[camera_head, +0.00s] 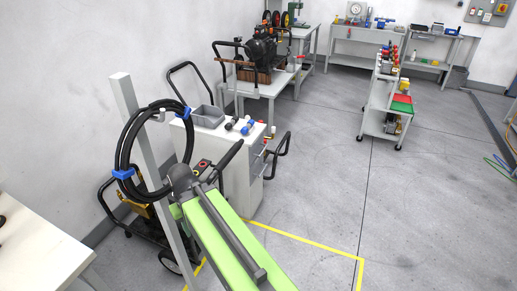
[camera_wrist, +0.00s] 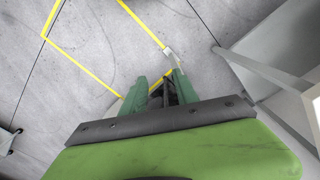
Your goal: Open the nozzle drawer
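A white cabinet cart (camera_head: 247,182) stands left of centre in the head view, with black bar handles and narrow fronts on its right side. Which front is the nozzle drawer I cannot tell; no drawer is clearly pulled out. My green arm reaches toward the cart from the front, and my gripper's fingers cannot be made out there. In the wrist view my gripper (camera_wrist: 160,86) points toward the floor. Its two green fingers are apart, with dark parts and floor showing between them. It holds nothing that I can see.
A grey bin (camera_head: 208,117) and several nozzles (camera_head: 246,127) sit on the cart. A grey post with a coiled black hose (camera_head: 128,150) stands left of my arm. A white tool trolley (camera_head: 384,115) stands farther right. Yellow tape marks open floor (camera_head: 310,225).

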